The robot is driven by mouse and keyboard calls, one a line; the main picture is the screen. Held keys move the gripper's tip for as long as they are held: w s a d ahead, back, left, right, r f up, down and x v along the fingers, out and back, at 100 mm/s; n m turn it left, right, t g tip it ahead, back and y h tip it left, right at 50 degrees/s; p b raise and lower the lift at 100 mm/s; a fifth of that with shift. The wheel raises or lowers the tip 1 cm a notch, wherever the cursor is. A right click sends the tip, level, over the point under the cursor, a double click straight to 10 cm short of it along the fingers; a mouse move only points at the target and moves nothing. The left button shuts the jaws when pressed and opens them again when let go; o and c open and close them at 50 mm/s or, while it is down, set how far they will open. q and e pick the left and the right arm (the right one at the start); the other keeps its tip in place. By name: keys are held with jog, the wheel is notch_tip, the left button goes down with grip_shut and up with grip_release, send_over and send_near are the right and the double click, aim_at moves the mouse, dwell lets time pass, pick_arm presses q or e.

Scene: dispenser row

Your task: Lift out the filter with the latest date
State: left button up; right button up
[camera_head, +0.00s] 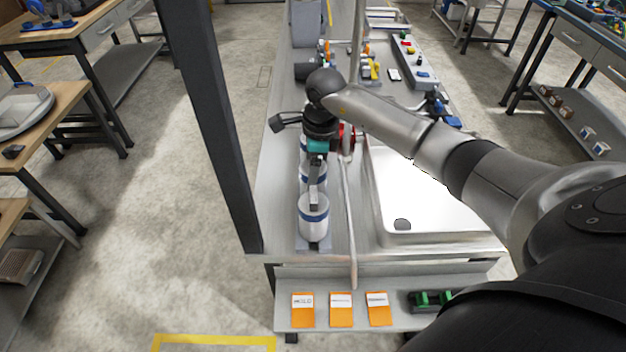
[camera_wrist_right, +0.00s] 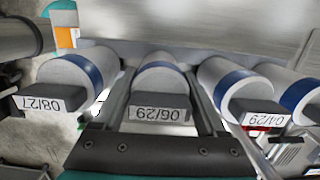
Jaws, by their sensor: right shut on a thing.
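White filters with blue bands stand in a row on the narrow bench; the nearest filter (camera_head: 313,228) shows best in the head view. In the right wrist view, dated tabs read 08/27 on the left filter (camera_wrist_right: 82,72), 06/29 on the middle filter (camera_wrist_right: 158,76) and 04/29 on the right filter (camera_wrist_right: 228,80). Another filter (camera_wrist_right: 298,92) is at the right edge, its date out of sight. My right gripper (camera_wrist_right: 160,106) is shut on the middle filter, one finger on each side. It reaches over the row in the head view. My left gripper is out of view.
A white basin (camera_head: 420,226) lies right of the row, with a thin pale rod (camera_head: 350,220) between. A dark post (camera_head: 208,120) stands left. Orange cards (camera_head: 341,316) and a green fixture (camera_head: 432,299) sit on the lower front shelf. Small parts clutter the far bench.

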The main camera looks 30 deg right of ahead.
jog(key=shift+r, duration=0.1)
notch_tip(320, 180, up, 20)
dwell(0.6)
dwell(0.4)
